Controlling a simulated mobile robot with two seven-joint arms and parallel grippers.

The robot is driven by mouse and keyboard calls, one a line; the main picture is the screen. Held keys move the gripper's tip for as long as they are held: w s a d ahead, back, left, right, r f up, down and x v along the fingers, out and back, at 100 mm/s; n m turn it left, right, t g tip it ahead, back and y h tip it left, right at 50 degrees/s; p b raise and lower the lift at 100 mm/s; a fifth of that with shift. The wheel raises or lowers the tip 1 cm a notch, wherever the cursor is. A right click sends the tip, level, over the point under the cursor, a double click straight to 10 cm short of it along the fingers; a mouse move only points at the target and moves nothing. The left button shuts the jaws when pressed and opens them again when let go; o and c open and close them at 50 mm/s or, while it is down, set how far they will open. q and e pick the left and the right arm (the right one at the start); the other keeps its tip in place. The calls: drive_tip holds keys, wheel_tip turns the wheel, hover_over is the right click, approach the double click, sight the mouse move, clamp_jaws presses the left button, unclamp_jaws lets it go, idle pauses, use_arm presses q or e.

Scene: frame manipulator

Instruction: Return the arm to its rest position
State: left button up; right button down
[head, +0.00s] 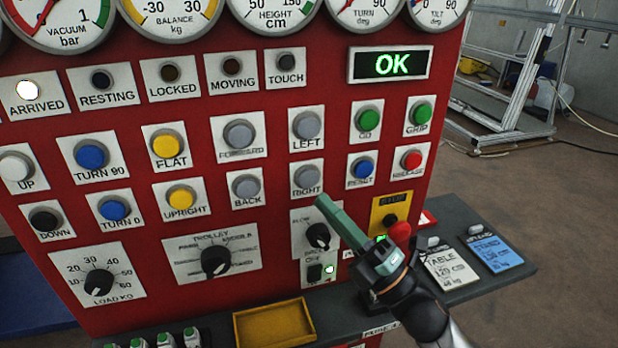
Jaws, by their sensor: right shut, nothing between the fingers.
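My right gripper (323,202) shows at the lower right of centre, with its green fingers shut and nothing between them. It points up and left, and its fingertips overlap the panel just below the RIGHT button's label. I cannot tell whether it touches the panel. My right arm (428,318) comes in from the bottom right. The red control panel (270,215) stands in front of me. On it the ARRIVED lamp (27,89) is lit white, and the RESTING lamp (101,79) is dark. The display (390,64) reads OK in green. My left gripper is out of view.
A red knob (399,232) is close beside the gripper. A dark shelf (220,322) below the panel holds a yellow tray (273,323); TABLE (450,264) and blue (494,253) cards lie at right. A metal frame (500,75) stands behind. Floor (565,200) at right is clear.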

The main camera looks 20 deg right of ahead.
drive_tip(key=shift+s, duration=0.6)
drive_tip(key=s+d+f+m+g+h+p, duration=0.1)
drive_tip(key=d+f+m+g+h, duration=0.1)
drive_tip(key=f+m+h, duration=0.55)
drive_tip(key=s+d+f+m+g+h+p, duration=0.1)
drive_tip(key=d+f+m+h, duration=0.15)
drive_tip(key=f+m, duration=0.9)
drive_tip(key=s+a+f+m+g+h, duration=0.1)
drive_tip(key=s+f+m+g, duration=0.1)
drive_tip(key=s+f+g, duration=0.2)
drive_tip(key=s+a+f+m+g+h, duration=0.1)
drive_tip(key=s+f+m+g, duration=0.2)
drive_tip(key=s+f, duration=0.8)
wheel_tip(320, 180, down, 5)
drive_tip(key=shift+a+f+m+g+p, duration=0.1)
drive_tip(key=shift+a+m+g+p, duration=0.1)
drive_tip(key=shift+m+g+p, duration=0.15)
drive_tip(key=shift+w, duration=0.1)
